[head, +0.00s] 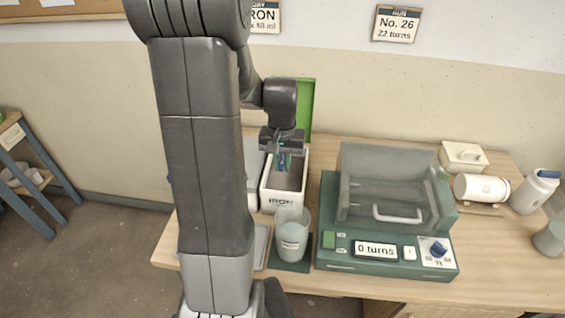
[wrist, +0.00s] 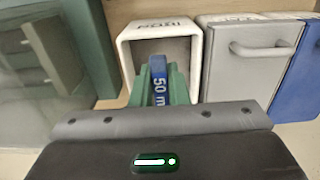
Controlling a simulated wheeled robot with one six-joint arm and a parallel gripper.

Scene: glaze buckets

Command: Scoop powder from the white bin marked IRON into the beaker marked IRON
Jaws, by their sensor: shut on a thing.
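The white bin (head: 270,203) marked IRON stands open on the bench, and its rim also shows in the wrist view (wrist: 123,60). A clear beaker (head: 291,236) stands upright in front of it on a dark green pad; its label is too small to read. My gripper (head: 283,160) is over the bin's open top, pointing down. Its green fingers (wrist: 164,82) are shut on the blue handle of a scoop (wrist: 159,70), marked with 50 and a cut-off m. The scoop's bowl and the powder cannot be made out.
A green machine (head: 330,250) with a clear cover and a "0 turns" display stands right of the beaker. A green panel (head: 306,108) rises behind the bin. A grey bin (wrist: 222,75) and a blue one (wrist: 306,85) stand beside it. White containers (head: 480,188) are at the far right.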

